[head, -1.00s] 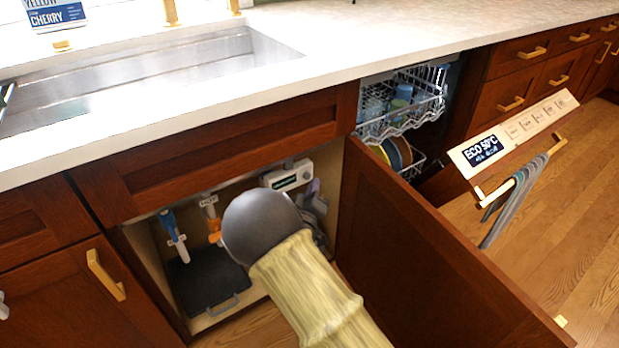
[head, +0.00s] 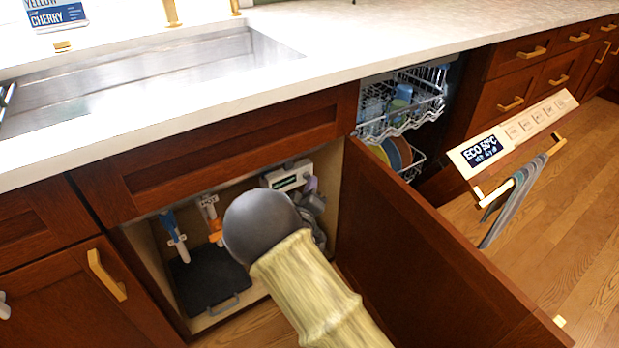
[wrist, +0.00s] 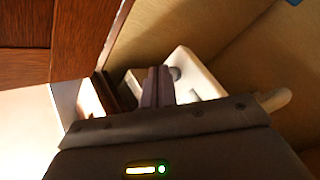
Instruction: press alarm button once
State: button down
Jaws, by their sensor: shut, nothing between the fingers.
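A white box with a small green-lit display (head: 287,176) is mounted inside the open cabinet under the sink, near its upper right. It seems to be the alarm unit; the button cannot be made out in the head view. In the wrist view, a white housing (wrist: 204,80) with a grey round part (wrist: 175,73) shows just beyond my fingers. My gripper (wrist: 158,80) is shut and empty, its dark fingertips pointing at this housing and overlapping it. Whether they touch it cannot be told. My grey arm joint hides part of the cabinet in the head view.
The open cabinet door (head: 425,250) bounds the right side. The counter edge (head: 200,116) runs above. An open dishwasher rack (head: 405,110) stands farther right.

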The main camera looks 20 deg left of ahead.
jog(key=shift+w+a, duration=0.25)
dwell(0.8)
jog(key=shift+s+d, duration=0.6)
jog(key=shift+p, duration=0.3)
jog(key=s+d, duration=0.3)
jog(key=shift+s+d+p, duration=0.15)
jog(key=shift+d+p, duration=0.2)
jog(key=shift+d, duration=0.05)
dwell(0.8)
